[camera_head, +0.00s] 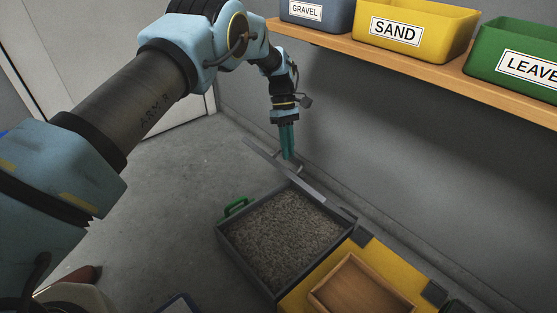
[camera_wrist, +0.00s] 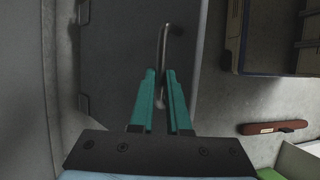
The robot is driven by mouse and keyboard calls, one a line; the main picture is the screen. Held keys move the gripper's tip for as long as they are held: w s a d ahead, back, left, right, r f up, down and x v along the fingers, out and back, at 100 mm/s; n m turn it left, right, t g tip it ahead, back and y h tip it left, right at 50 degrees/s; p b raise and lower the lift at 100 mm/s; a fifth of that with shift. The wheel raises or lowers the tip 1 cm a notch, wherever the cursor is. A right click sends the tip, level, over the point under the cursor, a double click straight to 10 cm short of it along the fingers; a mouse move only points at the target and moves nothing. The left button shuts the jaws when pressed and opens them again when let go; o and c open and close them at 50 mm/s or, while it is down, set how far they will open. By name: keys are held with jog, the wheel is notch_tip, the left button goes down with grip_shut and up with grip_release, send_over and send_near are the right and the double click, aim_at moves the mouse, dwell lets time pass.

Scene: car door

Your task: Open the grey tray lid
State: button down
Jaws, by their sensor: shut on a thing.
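The grey tray (camera_head: 224,238) stands low, filled with gravel-like grains and with a green handle (camera_head: 236,206) on its left side. Its grey lid (camera_head: 268,157) stands raised at the tray's far edge and shows nearly edge-on, so its exact angle is hard to tell. In the wrist view the lid (camera_wrist: 118,45) is a broad dark panel. My gripper (camera_head: 288,156) is at the lid, with its teal fingers (camera_wrist: 161,76) shut on a thin bent metal handle (camera_wrist: 164,38). The fingers partly hide the handle.
A yellow case (camera_head: 362,256) with a wooden tray (camera_head: 355,285) stands right of the grey tray. A wooden shelf (camera_head: 420,80) with labelled bins, including a yellow one (camera_head: 425,25), runs along the wall at upper right. A red-brown object (camera_wrist: 272,128) lies at right in the wrist view.

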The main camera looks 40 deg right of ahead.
jog(key=shift+s+d+r, duration=0.15)
jog(key=shift+d, duration=0.5)
jog(key=shift+s+d+r, duration=0.1)
jog(key=shift+d, duration=0.5)
jog(key=c, duration=1.2)
grip_release()
jog(key=shift+c, duration=0.2)
jog(key=o, duration=0.4)
jog(key=shift+r, duration=0.1)
jog(key=shift+c, duration=0.2)
jog(key=shift+w+a, duration=0.1)
